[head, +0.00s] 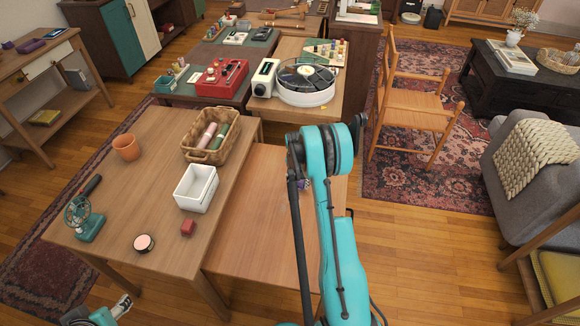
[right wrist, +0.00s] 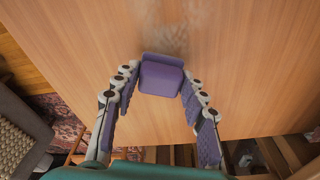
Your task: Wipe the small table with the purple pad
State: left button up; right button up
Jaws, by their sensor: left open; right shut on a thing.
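The small table (head: 262,220) is a bare wooden top in the middle of the head view. In the right wrist view its surface (right wrist: 60,40) shows a faint greyish smudge (right wrist: 180,35) just beyond the pad. The purple pad (right wrist: 161,78) is between the fingers of my right gripper (right wrist: 159,74), which is shut on it. The pad is over the table top; I cannot tell whether it touches. In the head view my right arm hides most of this gripper and the pad. My left gripper (head: 123,304) is open and empty at the lower left.
A wooden chair (head: 415,102) stands at the right.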

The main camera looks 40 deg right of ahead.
jog(key=shift+s+a+r+p, duration=0.1)
jog(key=shift+r+p, duration=0.1)
jog(key=shift+r, duration=0.45)
jog(key=shift+s+a+r+p, duration=0.1)
jog(key=shift+r+p, duration=0.05)
jog(key=shift+r, duration=0.45)
jog(key=shift+d+r+p, duration=0.1)
jog(key=shift+r+p, duration=0.3)
jog(key=shift+r, duration=0.2)
jog(key=shift+r+p, duration=0.7)
jog(key=shift+r, duration=0.75)
jog(key=shift+w, duration=0.1)
